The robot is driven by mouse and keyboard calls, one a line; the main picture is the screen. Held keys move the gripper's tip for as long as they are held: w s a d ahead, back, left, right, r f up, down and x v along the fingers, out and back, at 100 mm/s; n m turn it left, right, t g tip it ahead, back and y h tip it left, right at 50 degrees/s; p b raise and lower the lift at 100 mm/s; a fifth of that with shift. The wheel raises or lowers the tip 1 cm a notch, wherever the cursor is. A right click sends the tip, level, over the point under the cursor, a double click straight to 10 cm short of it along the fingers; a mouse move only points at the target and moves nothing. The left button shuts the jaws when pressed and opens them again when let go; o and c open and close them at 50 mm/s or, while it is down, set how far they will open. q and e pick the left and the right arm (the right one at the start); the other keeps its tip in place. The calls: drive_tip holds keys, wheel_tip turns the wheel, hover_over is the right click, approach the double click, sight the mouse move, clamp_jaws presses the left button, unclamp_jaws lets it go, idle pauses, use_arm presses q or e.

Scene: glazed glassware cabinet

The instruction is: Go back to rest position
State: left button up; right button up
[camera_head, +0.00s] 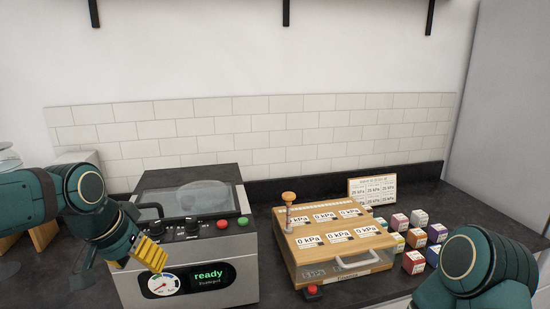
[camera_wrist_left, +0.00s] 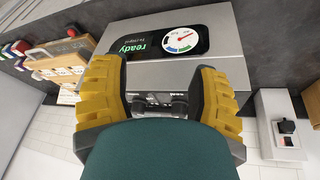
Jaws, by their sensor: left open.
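My left gripper (camera_head: 148,254) has yellow ridged fingers and is in front of the metal machine's left front. In the left wrist view the fingers of this gripper (camera_wrist_left: 159,90) are spread apart with nothing between them. The metal machine (camera_head: 236,262) has a see-through lid, knobs, a green and a red button, and a display (camera_head: 208,276) reading "ready" beside a round gauge. My right arm comes in at the lower right; its gripper is outside the picture.
A wooden box (camera_head: 372,243) with several "0 kPa" labels and a handle stands right of the machine. Several small coloured cartons (camera_head: 413,262) and a label card (camera_head: 372,189) are beside it. A tiled wall closes the back. Dark counter is bare at the far right.

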use_arm(q)
drive_tip(key=d+f+n+g+h, duration=0.1)
drive_tip(key=d+f, duration=0.4)
drive_tip(key=f, duration=0.7)
drive_tip(key=d+f+h, duration=0.1)
drive_tip(key=d+f, duration=0.3)
drive_tip(key=f, duration=0.9)
drive_tip(key=s+d+f+n, duration=0.1)
drive_tip(key=s+d+f, duration=0.2)
drive_tip(key=s+f, duration=0.2)
drive_tip(key=s+d+f+n+g, duration=0.1)
drive_tip(key=s+d+f, duration=0.1)
drive_tip(key=s+f, duration=0.4)
wheel_tip(320, 180, down, 5)
drive_tip(key=shift+s+d+n, duration=0.3)
drive_tip(key=shift+d+n, duration=0.1)
